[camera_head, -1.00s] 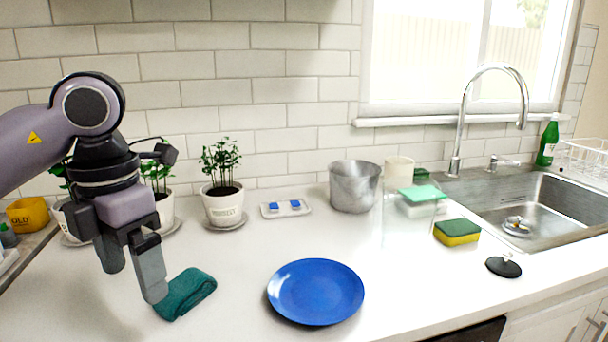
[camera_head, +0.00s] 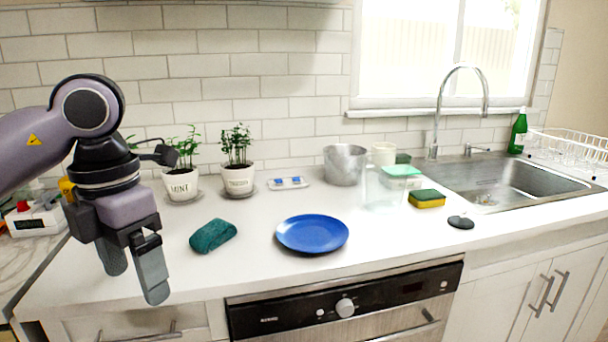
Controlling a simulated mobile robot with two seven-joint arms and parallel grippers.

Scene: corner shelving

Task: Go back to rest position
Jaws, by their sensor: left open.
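My left gripper (camera_head: 134,278) hangs at the left of the head view with its fingers pointing down, apart and empty. It shows in front of the counter's left front part. A teal folded cloth (camera_head: 213,235) lies on the white counter (camera_head: 260,214) to the right of the gripper, not touching it. A blue plate (camera_head: 312,233) lies flat near the counter's front edge, farther right. My right gripper is out of view.
Potted plants (camera_head: 238,179) stand along the tiled wall. A metal pot (camera_head: 344,165), a sponge (camera_head: 426,198) and a black stopper (camera_head: 460,222) sit left of the sink (camera_head: 500,187). A white container (camera_head: 38,220) stands at left.

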